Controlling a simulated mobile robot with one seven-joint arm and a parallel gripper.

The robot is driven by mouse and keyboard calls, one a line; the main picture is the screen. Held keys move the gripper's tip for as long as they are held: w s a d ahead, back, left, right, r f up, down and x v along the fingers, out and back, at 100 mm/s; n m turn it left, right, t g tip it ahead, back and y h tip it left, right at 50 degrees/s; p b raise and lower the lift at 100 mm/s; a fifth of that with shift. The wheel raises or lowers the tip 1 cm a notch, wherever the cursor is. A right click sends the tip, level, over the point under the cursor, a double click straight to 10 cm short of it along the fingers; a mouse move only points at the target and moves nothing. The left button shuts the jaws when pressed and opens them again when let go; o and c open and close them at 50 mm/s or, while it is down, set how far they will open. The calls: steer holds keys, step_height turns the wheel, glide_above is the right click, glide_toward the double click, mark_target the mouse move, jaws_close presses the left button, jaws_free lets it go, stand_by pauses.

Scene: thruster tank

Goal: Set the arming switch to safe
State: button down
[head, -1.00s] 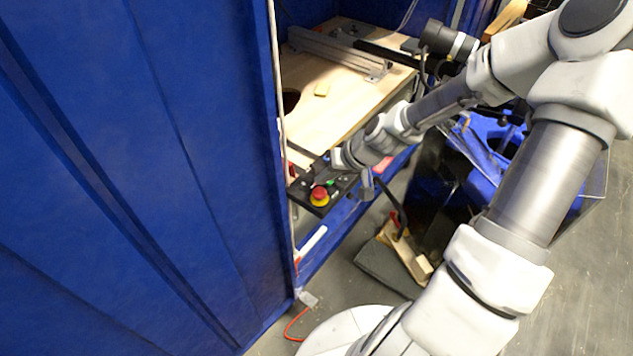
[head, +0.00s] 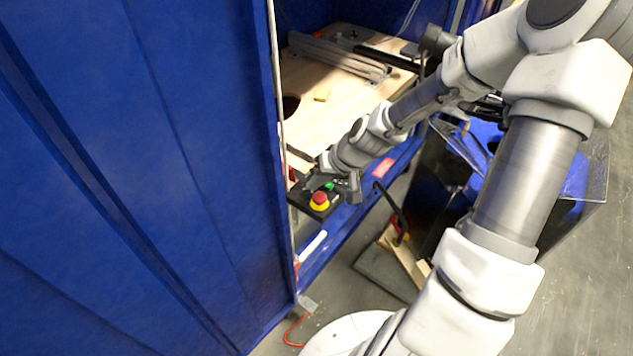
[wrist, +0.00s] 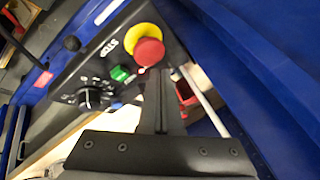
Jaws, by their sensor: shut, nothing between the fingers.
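A black control panel (wrist: 120,60) is mounted at the front of the blue enclosure; it also shows in the head view (head: 301,199). It carries a black rotary knob (wrist: 89,97) with dial marks around it, a green button (wrist: 121,73) and a red stop button (wrist: 149,51) on a yellow collar. I cannot read the dial labels, nor tell for certain which control is the arming switch; the knob looks likeliest. My gripper (wrist: 160,74) is shut and empty. Its fingertips appear just below the stop button, right of the knob; contact cannot be told.
A wooden bench top (head: 325,100) with an aluminium rail (head: 340,57) lies behind the panel. A large blue wall (head: 150,170) closes off the left. A dark clear-sided bin (head: 437,190) stands right of the enclosure. A red object (wrist: 185,92) shows beside my fingers.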

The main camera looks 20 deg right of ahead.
steer(key=shift+w+a+r+g+h+p, duration=0.4)
steer(key=shift+g+h, duration=0.3)
steer(key=shift+g, duration=0.2)
stand_by(0.6)
steer(key=shift+w+a+r+g+h+p, duration=0.1)
steer(key=shift+w+a+g+h+p, duration=0.1)
steer(key=shift+w+g+h+p, duration=0.3)
steer(key=shift+w+a+g+h+p, duration=0.2)
steer(key=shift+g+h+p, duration=0.25)
steer(key=shift+g, duration=0.2)
steer(key=shift+w+a+g+h+p, duration=0.2)
steer(key=shift+g+h+p, duration=0.15)
steer(key=shift+g+p, duration=0.25)
steer(key=shift+w+a, duration=0.1)
steer(key=shift+w, duration=0.1)
stand_by(0.4)
steer(key=shift+r, duration=0.15)
steer(key=shift+r+p, duration=0.7)
steer(key=shift+r, duration=0.05)
